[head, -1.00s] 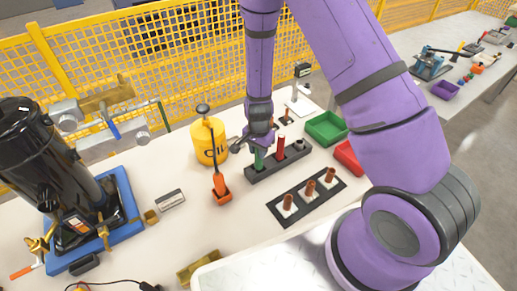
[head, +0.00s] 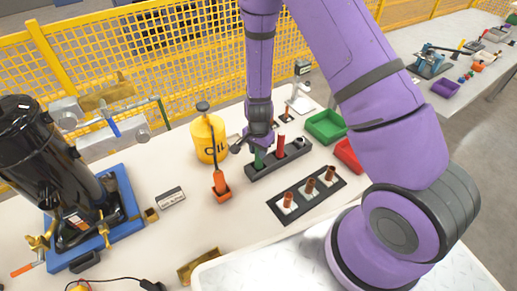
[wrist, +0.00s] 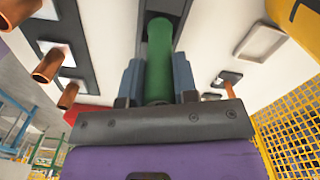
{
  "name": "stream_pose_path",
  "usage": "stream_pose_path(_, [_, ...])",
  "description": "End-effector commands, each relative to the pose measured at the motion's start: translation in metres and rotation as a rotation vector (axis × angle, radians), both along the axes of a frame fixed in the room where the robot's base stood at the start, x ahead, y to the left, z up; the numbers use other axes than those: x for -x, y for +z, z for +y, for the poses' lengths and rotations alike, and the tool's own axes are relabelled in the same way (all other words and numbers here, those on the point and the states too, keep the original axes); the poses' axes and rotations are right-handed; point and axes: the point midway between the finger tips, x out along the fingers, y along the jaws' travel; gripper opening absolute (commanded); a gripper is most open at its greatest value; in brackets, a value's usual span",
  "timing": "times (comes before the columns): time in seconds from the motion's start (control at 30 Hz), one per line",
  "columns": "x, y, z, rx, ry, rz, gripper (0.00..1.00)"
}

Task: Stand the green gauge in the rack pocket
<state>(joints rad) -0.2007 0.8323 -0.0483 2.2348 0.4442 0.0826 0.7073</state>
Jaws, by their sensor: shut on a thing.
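The green gauge (head: 259,158) is upright at the left end of the dark rack (head: 297,152). Its lower end appears to be in or right at the left pocket; the head view is too small to tell how deep. My gripper (head: 258,148) is above it, pointing down, shut on its upper part. In the wrist view the green gauge (wrist: 159,60) runs between the two blue-grey fingers (wrist: 157,82) toward a dark opening in the rack (wrist: 170,8). A red gauge (head: 281,146) stands in the rack's middle.
A yellow oil can (head: 209,138) and an orange-based tool holder (head: 221,187) stand left of the rack. A dark plate with copper fittings (head: 307,194) lies in front. Green (head: 326,126) and red bins (head: 348,155) stand to the right.

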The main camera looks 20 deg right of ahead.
Motion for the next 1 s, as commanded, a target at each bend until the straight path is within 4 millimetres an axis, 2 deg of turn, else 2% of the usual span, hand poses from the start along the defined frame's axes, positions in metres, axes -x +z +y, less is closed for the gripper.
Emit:
stream_pose_path(0.03, [0.0, 0.0, 0.0, 0.0, 0.0, 0.0, 0.34])
stream_pose_path(0.13, [0.0, 0.0, 0.0, 0.0, 0.0, 0.0, 0.57])
stream_pose_path(0.43, [0.0, 0.001, 0.0, 0.0, 0.0, 0.0, 0.57])
stream_pose_path(0.57, [0.0, 0.008, 0.0, 0.0, 0.001, -0.001, 0.57])
stream_pose_path(1.0, [0.0, 0.078, 0.001, -0.001, 0.001, -0.003, 0.57])
